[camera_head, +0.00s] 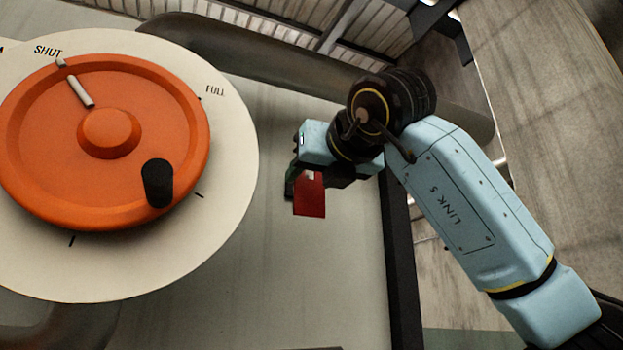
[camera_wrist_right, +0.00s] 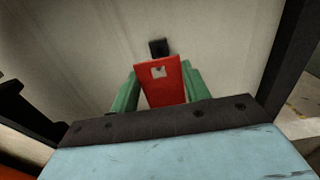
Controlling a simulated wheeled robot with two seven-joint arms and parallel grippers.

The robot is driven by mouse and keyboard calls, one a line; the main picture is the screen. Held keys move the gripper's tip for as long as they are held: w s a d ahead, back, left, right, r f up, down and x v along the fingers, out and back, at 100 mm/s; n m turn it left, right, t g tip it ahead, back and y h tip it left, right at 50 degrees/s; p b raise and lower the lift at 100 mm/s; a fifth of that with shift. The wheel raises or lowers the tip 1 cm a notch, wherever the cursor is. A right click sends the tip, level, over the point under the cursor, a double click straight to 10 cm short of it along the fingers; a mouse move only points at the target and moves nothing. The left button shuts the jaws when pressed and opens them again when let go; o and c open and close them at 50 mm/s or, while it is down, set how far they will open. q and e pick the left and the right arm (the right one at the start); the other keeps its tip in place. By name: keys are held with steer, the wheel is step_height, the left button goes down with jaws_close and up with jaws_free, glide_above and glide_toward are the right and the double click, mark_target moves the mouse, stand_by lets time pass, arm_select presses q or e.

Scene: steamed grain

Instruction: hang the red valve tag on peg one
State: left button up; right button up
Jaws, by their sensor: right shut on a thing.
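The red valve tag (camera_head: 309,199) is a flat red plate beside the grey panel, right of the orange wheel. In the right wrist view the red valve tag (camera_wrist_right: 163,88) has a square hole near its top edge, with pale surface showing through. My right gripper (camera_head: 305,176) is shut on the tag. Its green fingers show on either side of the tag in the wrist view. A short black peg (camera_wrist_right: 159,47) shows just beyond the tag's top edge; I cannot tell whether they touch. No peg number is readable. My left gripper is not in view.
A large orange handwheel (camera_head: 60,180) with a black knob (camera_head: 158,183) sits on a white dial marked SHUT and FULL, left of my right gripper. A thick grey pipe (camera_head: 260,65) runs behind. The panel (camera_head: 255,270) has a dark right edge and clear space below the tag.

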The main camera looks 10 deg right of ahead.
steer(key=shift+s, duration=0.2)
steer(key=shift+s+d+b, duration=0.2)
steer(key=shift+s+b, duration=0.3)
steer(key=shift+s, duration=0.45)
steer(key=shift+s+d+b, duration=0.2)
steer(key=shift+s+b, duration=0.25)
steer(key=shift+s, duration=0.5)
steer(key=shift+s+d+b, duration=0.2)
steer(key=shift+s+b, duration=0.3)
steer(key=shift+s, duration=0.45)
steer(key=shift+w+f, duration=0.1)
